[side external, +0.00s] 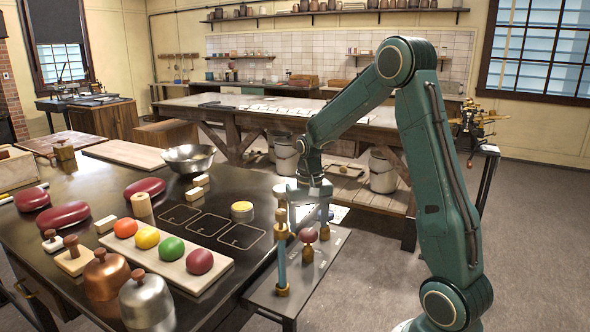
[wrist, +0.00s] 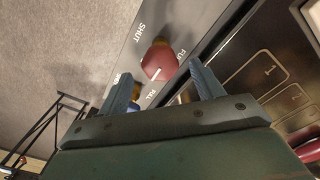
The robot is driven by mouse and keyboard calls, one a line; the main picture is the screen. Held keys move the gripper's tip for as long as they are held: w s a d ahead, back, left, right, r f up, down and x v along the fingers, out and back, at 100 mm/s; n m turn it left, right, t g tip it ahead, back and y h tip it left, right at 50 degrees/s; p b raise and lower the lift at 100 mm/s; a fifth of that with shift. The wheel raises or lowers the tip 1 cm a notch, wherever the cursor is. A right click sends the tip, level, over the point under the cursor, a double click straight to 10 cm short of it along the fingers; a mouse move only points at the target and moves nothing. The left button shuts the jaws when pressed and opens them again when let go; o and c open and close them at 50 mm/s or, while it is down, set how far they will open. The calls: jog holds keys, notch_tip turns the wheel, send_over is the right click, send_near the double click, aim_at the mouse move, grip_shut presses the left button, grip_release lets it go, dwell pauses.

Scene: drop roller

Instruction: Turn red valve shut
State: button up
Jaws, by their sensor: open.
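The red valve (side external: 309,235) is a round dark-red knob on a brass stem, standing on a grey panel (side external: 262,293) at the dark table's right edge. In the wrist view the red valve (wrist: 160,61) lies just beyond the fingertips, near the gap between them. A white line on it points toward the lower label, which reads like "FULL"; "SHUT" is printed at the upper left. My gripper (side external: 304,206) is open and empty, pointing down above the panel. In the wrist view both fingers of my gripper (wrist: 158,72) show apart, with no visible contact on the knob.
A blue and brass upright handle (side external: 281,252) stands close left of the valve. On the dark table are a board with coloured rounds (side external: 165,258), a yellow-topped tin (side external: 242,211), a metal bowl (side external: 188,158) and copper and silver pots. Open floor lies right of the panel.

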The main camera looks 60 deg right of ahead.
jog(key=shift+f, duration=1.3)
jog(key=c, duration=1)
